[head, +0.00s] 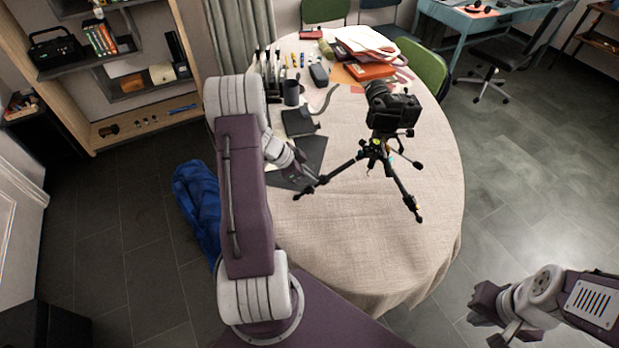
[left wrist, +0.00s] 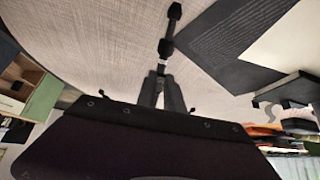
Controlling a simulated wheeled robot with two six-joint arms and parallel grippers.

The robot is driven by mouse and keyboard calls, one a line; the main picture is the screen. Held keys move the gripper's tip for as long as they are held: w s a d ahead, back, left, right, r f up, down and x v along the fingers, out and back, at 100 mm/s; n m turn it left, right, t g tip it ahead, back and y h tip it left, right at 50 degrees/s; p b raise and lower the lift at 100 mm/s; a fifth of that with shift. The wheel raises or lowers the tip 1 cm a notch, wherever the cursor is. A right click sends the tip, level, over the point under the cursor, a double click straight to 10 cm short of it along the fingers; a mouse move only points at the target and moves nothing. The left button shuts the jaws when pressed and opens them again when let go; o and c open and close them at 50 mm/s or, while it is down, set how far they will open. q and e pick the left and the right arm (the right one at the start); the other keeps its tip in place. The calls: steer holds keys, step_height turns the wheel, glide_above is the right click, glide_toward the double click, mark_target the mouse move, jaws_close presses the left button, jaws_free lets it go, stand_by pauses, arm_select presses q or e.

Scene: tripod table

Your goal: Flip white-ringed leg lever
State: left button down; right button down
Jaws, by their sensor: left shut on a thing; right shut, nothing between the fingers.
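The black tripod (head: 377,150) stands on the round table with a camera (head: 393,108) on top and its legs spread. One leg (head: 338,171) reaches left to my left gripper (head: 312,183). In the left wrist view this dark leg (left wrist: 171,25) comes down from the top, with a small white ring (left wrist: 162,63) just ahead of my left fingertips (left wrist: 160,78). The left gripper is shut at the white-ringed leg's lever; the fingers mostly hide the lever, and its angle cannot be told. My right gripper (head: 497,322) is shut and empty, off the table at the lower right.
The table (head: 350,240) has a beige cloth, clear at the front. Dark flat sheets (head: 303,160) lie beside the left leg. A dark mug (head: 291,92), books (head: 370,70) and small items stand behind. A green chair (head: 424,66) is at the right edge.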

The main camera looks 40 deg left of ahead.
arm_select(q)
steer(key=shift+r, duration=0.2)
steer(key=shift+w+r+b, duration=0.1)
steer(key=shift+r+b, duration=0.35)
stand_by(0.5)
steer(key=shift+d+r, duration=0.1)
steer(key=shift+r, duration=0.15)
steer(key=shift+w+d+r+b, duration=0.15)
steer(key=shift+w+r+b, duration=0.15)
steer(key=shift+b, duration=0.25)
stand_by(0.5)
steer(key=shift+r, duration=0.15)
steer(key=shift+d+r, duration=0.1)
steer(key=shift+d, duration=0.1)
steer(key=shift+w+d+r+b, duration=0.2)
steer(key=shift+w+b, duration=0.1)
steer(key=shift+b, duration=0.15)
